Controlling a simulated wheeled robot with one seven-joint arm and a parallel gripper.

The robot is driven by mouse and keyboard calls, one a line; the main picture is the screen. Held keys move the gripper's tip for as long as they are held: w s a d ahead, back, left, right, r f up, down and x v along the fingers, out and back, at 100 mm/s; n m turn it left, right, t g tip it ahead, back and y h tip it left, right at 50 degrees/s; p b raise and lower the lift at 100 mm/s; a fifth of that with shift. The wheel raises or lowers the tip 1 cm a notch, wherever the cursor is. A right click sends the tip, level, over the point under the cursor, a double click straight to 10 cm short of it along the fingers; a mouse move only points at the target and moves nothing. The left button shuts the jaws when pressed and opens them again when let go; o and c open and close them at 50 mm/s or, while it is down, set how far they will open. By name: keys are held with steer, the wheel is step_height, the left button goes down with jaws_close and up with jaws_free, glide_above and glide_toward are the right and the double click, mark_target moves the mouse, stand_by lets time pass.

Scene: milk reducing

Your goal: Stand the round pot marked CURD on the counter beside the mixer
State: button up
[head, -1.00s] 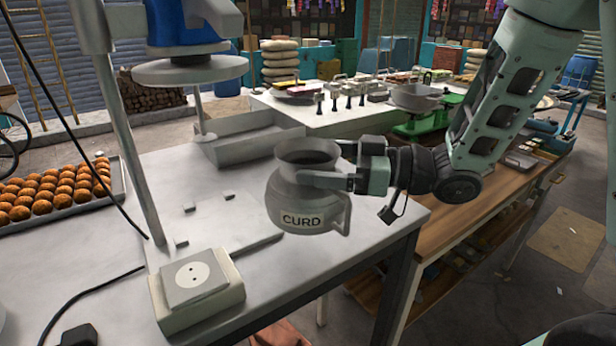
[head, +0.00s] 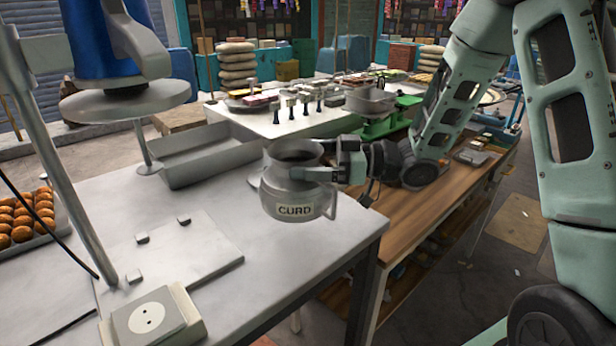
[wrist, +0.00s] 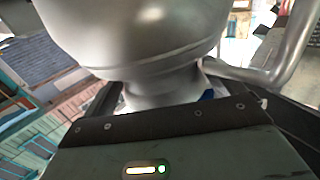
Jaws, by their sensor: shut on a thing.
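The round grey metal pot marked CURD (head: 292,207) is upright with its open mouth up, label facing me, in the middle of the head view. My gripper (head: 312,172) comes from the right and is shut on the pot's neck. The pot shows in front of the right part of the white counter (head: 215,205); I cannot tell if its base touches the top. In the wrist view, the pot's body (wrist: 135,35) fills the top and its handle is at the right. The mixer (head: 115,60), with blue motor, round disc and post, stands at the left of the counter.
An empty grey tray (head: 205,155) lies behind the pot. A flat plate with small blocks (head: 175,255) and a switch box (head: 150,318) are at the front left. Clear counter lies left of the pot.

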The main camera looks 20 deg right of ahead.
steer(key=shift+f+p, duration=0.4)
steer(key=shift+f, duration=1.6)
steer(key=shift+f, duration=0.2)
steer(key=o, duration=1.7)
steer(key=shift+r, duration=0.15)
steer(key=b+v, duration=0.4)
steer(key=v, duration=0.8)
